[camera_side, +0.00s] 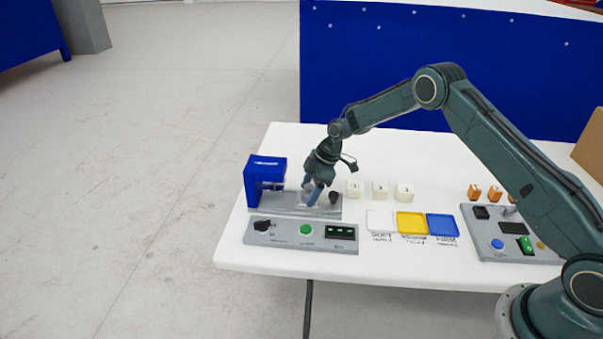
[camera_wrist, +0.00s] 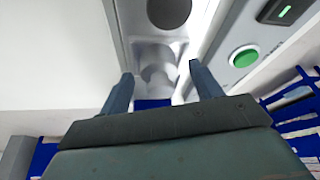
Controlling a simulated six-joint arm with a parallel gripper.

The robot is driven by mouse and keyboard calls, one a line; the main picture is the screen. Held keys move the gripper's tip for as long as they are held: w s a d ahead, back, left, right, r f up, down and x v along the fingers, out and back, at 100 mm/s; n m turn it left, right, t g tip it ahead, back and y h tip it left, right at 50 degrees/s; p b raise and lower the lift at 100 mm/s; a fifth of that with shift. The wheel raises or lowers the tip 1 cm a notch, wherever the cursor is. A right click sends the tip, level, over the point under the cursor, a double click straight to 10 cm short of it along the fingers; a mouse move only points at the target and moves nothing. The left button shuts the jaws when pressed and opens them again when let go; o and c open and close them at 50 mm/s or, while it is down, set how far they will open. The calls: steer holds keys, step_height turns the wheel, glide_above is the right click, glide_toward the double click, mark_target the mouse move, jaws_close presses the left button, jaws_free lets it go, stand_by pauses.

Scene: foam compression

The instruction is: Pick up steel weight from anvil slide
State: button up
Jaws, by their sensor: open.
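The steel weight (camera_wrist: 157,60) is a pale, shiny cylinder on the anvil slide (camera_wrist: 143,38) in the wrist view. My gripper (camera_wrist: 161,73) is open, with one blue-grey finger on each side of the weight's near end. I cannot tell whether either finger touches it. In the side view, my gripper (camera_side: 313,194) points down over the slide area of the grey press base (camera_side: 270,203), right of the blue press (camera_side: 264,178). The fingers hide most of the weight there.
A control panel (camera_side: 290,236) with a green button lies in front. White numbered blocks (camera_side: 380,189) and white, yellow (camera_side: 411,222) and blue trays sit to the right. A second panel (camera_side: 500,247) is farther right.

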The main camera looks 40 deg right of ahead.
mark_target(310, 186)
steer(key=c, duration=1.3)
steer(key=shift+r, duration=0.2)
steer(key=shift+c, duration=0.2)
step_height(310, 186, up, 20)
steer(key=shift+f, duration=0.15)
